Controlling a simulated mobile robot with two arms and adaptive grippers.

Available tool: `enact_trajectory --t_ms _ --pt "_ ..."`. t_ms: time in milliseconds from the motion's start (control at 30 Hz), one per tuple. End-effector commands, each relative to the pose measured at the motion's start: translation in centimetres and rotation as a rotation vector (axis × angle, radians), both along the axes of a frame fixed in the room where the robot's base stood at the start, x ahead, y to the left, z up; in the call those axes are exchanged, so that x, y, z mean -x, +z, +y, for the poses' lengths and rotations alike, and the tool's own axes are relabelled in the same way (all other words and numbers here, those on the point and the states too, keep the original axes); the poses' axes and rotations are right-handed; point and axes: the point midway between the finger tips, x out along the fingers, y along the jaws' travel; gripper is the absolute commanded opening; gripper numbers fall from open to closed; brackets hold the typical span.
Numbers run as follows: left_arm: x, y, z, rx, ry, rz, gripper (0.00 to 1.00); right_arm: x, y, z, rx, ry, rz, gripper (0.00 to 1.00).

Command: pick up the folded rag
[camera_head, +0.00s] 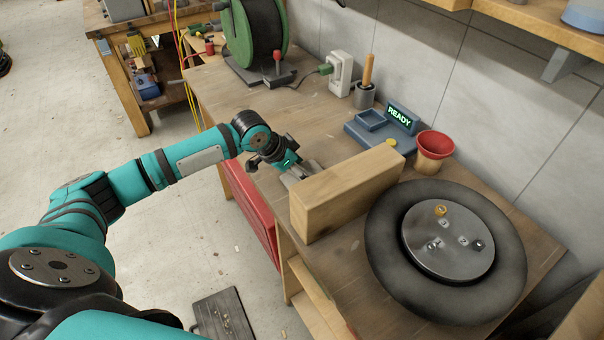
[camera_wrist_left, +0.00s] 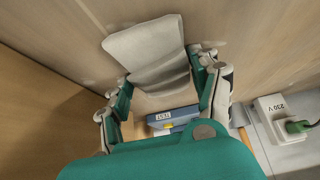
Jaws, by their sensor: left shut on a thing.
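The folded rag is a light grey cloth. In the head view, a small part of the rag (camera_head: 298,173) shows at my left gripper, just behind the wooden block (camera_head: 345,190), which hides the rest. In the left wrist view, the rag (camera_wrist_left: 147,48) reaches between the fingers and out past them. My left gripper (camera_head: 283,162) is shut on the rag; its fingers (camera_wrist_left: 160,85) stand on either side of the cloth in the wrist view. Whether the rag is clear of the bench top I cannot tell. My right gripper is not in view.
A black tyre-like ring around a metal disc (camera_head: 447,243) lies right of the block. Behind are a blue tray with a READY display (camera_head: 401,117), a red-topped cup (camera_head: 434,147), a handled pot (camera_head: 366,92) and a green hose reel (camera_head: 254,38).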

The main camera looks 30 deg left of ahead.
Motion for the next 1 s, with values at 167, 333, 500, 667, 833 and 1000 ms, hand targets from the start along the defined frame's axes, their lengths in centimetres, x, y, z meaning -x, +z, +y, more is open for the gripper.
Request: enact_trajectory --t_ms 167,333,500,667,833,1000 --pt "-0.1 0.7 0.0 0.0 0.0 -0.003 0.36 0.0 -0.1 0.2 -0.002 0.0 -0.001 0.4" --pt "-0.1 3.5 0.0 0.0 -0.001 -0.006 0.36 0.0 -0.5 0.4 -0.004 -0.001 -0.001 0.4" --pt "-0.1 7.0 0.0 0.0 -0.001 -0.006 0.36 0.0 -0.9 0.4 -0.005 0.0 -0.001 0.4" --pt "-0.1 9.2 0.0 0.002 0.0 -0.003 0.36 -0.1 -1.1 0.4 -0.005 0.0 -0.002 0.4" --pt "0.0 10.0 0.0 0.0 0.001 0.0 0.36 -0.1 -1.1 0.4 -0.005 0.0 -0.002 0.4" --pt "0.0 10.1 0.0 0.0 0.001 0.0 0.36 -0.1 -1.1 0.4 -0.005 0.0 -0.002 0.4"
